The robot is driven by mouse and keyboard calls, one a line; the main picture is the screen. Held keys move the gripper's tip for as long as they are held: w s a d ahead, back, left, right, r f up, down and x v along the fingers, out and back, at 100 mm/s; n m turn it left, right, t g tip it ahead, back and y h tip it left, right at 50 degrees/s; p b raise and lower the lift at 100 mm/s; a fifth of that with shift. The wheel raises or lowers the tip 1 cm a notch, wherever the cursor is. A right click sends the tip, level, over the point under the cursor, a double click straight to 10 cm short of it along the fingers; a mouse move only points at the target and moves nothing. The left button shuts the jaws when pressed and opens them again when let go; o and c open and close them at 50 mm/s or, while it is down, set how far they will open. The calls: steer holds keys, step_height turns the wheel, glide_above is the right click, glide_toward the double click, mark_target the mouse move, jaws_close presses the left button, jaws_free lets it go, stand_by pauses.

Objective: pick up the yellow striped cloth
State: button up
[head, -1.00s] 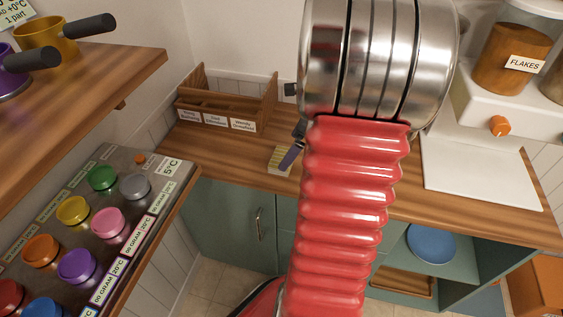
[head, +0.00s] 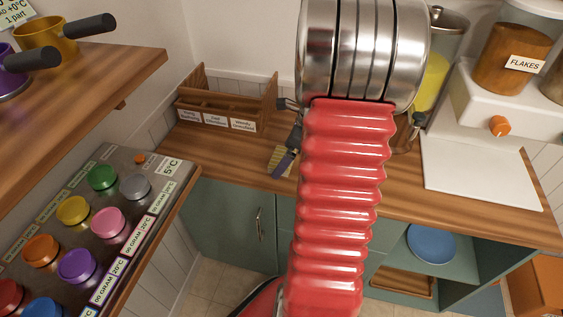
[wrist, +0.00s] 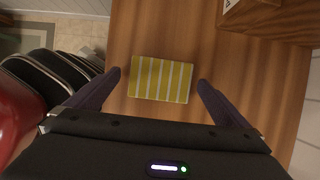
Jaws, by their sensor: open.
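The yellow striped cloth (wrist: 160,79) lies flat on the wooden counter in the wrist view, a small rectangle with pale stripes. In the head view only a part of the cloth (head: 281,158) shows, next to a purple finger of my gripper. My gripper (wrist: 158,80) is open, with one purple finger on each side of the cloth in the wrist view. The fingers appear apart from the cloth, and nothing is held. I cannot tell the exact height of the fingertips above the counter. My red arm hides much of the counter in the head view.
A wooden organizer (head: 227,108) with labels stands at the back left of the counter (head: 216,146). A white board (head: 478,172) lies to the right, below a dispenser marked FLAKES (head: 514,54). A panel of coloured knobs (head: 92,221) is at the left.

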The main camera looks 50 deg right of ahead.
stand_by(0.4)
steer(key=c, duration=1.1)
steer(key=shift+r, duration=0.1)
step_height(320, 180, up, 10)
steer(key=shift+f, duration=0.1)
stand_by(0.4)
steer(key=o, duration=0.5)
steer(key=c, duration=0.4)
